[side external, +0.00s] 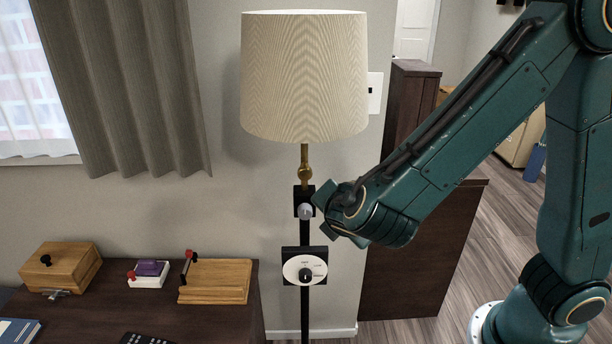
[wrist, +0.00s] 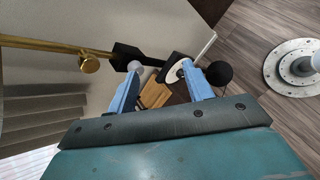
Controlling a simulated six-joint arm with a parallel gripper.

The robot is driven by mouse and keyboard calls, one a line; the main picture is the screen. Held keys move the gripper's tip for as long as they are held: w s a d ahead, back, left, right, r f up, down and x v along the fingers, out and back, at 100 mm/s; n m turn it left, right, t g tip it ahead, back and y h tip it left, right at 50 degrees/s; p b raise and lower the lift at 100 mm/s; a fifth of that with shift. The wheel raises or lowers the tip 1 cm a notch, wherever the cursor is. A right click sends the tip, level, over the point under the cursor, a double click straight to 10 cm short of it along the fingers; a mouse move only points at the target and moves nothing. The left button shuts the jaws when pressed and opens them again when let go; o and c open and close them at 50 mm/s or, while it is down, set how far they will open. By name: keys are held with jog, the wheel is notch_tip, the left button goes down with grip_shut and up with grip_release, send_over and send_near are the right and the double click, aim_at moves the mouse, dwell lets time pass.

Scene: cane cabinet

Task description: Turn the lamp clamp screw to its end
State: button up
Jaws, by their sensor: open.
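The lamp (side external: 304,75) stands upright on a dark pole in the side view. A round grey knob (side external: 306,211) sits on a black block on the pole; it looks like the clamp screw. The same grey knob shows in the wrist view (wrist: 134,65), by the tip of the left finger; I cannot tell whether they touch. My gripper (wrist: 160,73) is open, with two light blue fingers and nothing held between them. In the side view, my wrist is just right of the grey knob, and the fingers are not clearly seen.
Below is a black box with a white dial plate (side external: 292,267) and black knob; in the wrist view this knob (wrist: 219,73) is near the right finger. A brass knob (wrist: 89,65) is on the lamp stem. A dark table (side external: 100,305) with wooden boxes stands left.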

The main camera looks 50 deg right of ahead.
aim_at(306, 214)
jog(key=w+a+f+n+t+h, duration=0.1)
jog(key=a+n+t, duration=0.3)
jog(key=a+n, duration=0.2)
jog(key=shift+w+a+f+n, duration=0.2)
jog(key=shift+w+f+n, duration=0.15)
jog(key=shift+n, duration=0.45)
jog(key=shift+x, duration=6.9)
jog(key=shift+d, duration=0.15)
jog(key=shift+c, duration=0.2)
jog(key=c, duration=0.9)
